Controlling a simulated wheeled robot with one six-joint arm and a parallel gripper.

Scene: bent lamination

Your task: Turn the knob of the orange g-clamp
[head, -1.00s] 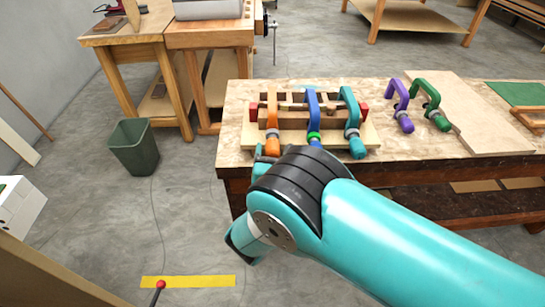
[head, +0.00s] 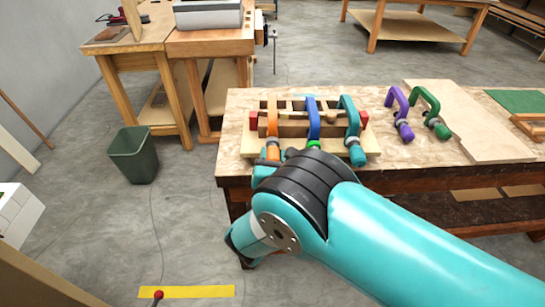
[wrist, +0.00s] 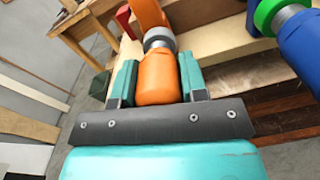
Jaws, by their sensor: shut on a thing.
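The orange g-clamp (head: 272,121) stands on the bent lamination form at the left end of a row of clamps. Its orange knob (wrist: 158,78) points toward me in the wrist view, below a grey metal collar. My gripper (wrist: 157,84) has one teal finger on each side of the knob and is shut on it. In the head view my gripper (head: 267,160) is at the front edge of the form, partly hidden by my own wrist. The lower part of the knob is close to the dark gripper plate.
A blue clamp (head: 313,120) with a green collar stands just right of the orange one, then a teal clamp (head: 349,120). Purple (head: 397,105) and green (head: 428,105) clamps lie farther right on the workbench (head: 235,140). A bin (head: 133,155) stands on the floor at left.

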